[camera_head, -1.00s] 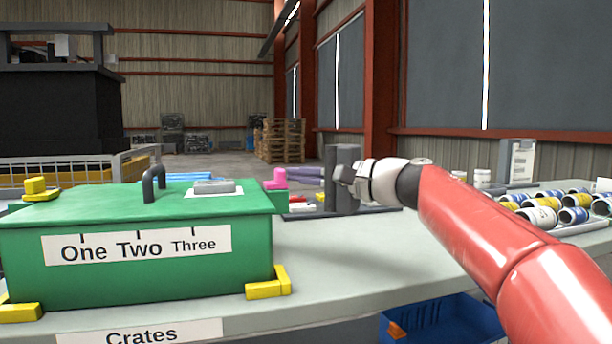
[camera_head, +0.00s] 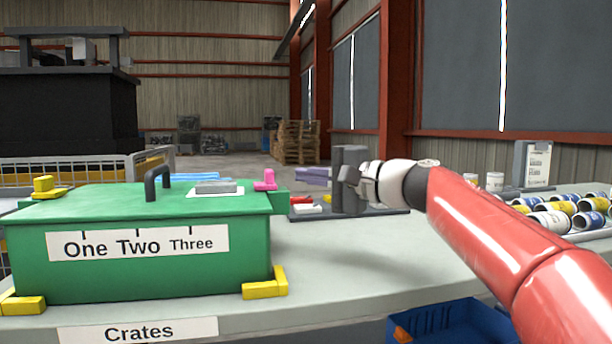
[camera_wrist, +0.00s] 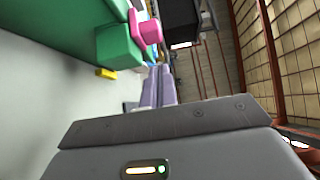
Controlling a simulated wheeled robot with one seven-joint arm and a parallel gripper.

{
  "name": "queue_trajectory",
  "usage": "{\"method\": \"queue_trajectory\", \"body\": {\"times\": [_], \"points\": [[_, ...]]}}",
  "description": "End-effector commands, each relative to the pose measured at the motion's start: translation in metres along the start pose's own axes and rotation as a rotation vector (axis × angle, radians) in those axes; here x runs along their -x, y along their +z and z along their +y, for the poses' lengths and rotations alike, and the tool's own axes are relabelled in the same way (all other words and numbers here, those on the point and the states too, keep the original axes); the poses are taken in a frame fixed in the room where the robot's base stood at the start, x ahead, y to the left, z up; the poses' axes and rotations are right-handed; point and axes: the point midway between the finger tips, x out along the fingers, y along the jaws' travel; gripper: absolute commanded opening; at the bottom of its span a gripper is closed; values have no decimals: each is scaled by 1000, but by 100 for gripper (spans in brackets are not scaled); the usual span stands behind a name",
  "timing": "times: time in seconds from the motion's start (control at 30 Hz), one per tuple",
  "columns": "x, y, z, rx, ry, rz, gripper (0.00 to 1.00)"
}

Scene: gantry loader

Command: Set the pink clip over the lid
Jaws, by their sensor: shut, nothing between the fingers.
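The pink clip (camera_head: 265,181) is at the right end of the green crate (camera_head: 140,268). Its flat part lies over the right edge of the green lid (camera_head: 110,203), with a knob standing up. In the wrist view the pink clip (camera_wrist: 150,28) shows against green surfaces at the top; its exact contact with the lid cannot be made out. My gripper (camera_head: 349,182) is right of the crate, apart from the clip, shut and empty.
A yellow clip (camera_head: 46,188) sits at the lid's left end. The lid bears a dark handle (camera_head: 152,184) and a grey block (camera_head: 215,187). Yellow corner stops (camera_head: 266,284) flank the crate. Striped cans (camera_head: 560,216) lie at the right. The bench front (camera_head: 340,270) is clear.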

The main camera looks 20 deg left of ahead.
Motion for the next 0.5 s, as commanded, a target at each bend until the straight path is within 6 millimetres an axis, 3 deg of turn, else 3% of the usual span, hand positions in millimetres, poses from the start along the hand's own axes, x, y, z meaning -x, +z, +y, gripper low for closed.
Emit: {"method": "queue_trajectory", "body": {"times": [0.3, 0.5], "points": [[61, -2, 1, 1, 0, 5, 0], [90, -2, 0, 0, 0, 3, 0]]}}
